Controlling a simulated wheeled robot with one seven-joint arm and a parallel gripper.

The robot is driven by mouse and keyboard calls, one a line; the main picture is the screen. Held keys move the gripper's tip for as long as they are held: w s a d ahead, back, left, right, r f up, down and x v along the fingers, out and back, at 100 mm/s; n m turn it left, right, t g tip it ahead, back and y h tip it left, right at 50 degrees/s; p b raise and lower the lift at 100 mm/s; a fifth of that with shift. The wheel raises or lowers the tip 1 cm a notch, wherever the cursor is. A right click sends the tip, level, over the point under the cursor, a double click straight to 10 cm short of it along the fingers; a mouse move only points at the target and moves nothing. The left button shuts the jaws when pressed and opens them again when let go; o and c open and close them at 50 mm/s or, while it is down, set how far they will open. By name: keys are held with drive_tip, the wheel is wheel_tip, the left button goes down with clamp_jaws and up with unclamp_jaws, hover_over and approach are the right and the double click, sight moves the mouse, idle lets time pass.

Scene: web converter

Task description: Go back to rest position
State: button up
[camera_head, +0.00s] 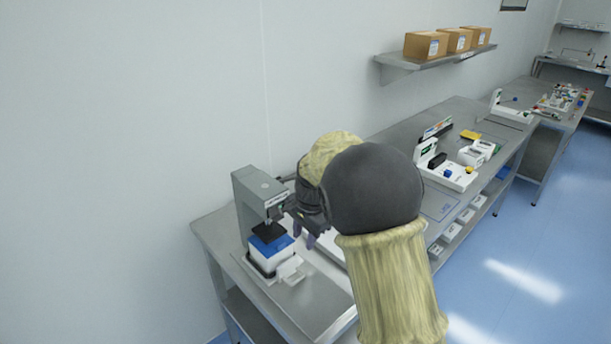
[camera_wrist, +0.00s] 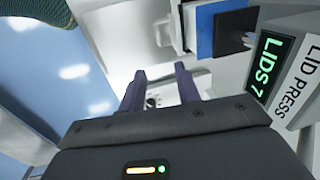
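My gripper (camera_wrist: 160,85) shows in the wrist view with its two dark fingers spread apart. Nothing is visible between the fingertips. In the head view my gripper (camera_head: 308,238) hangs over the near end of the bench (camera_head: 318,302), just right of the grey lid press (camera_head: 247,195). The arm hides part of the bench behind it. The lid press (camera_wrist: 298,88) is at the right of the wrist view, with a green display reading "LIDS 7". A white box with a blue top (camera_head: 270,248) sits under the press plate. Its blue part also shows in the wrist view (camera_wrist: 230,25).
A wall shelf (camera_head: 425,64) with cardboard boxes hangs above the bench at the back. White devices (camera_head: 450,175) and small coloured parts stand farther along the bench. The wall is at the left, and blue floor (camera_head: 560,230) lies open at the right.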

drive_tip(key=s+d+f+n, duration=0.1)
drive_tip(key=s+d+n, duration=0.3)
drive_tip(key=s+d, duration=0.4)
drive_tip(key=s+d+f+n+t+h, duration=0.1)
drive_tip(key=s+d+n, duration=0.4)
drive_tip(key=s, duration=0.9)
drive_tip(key=d, duration=0.3)
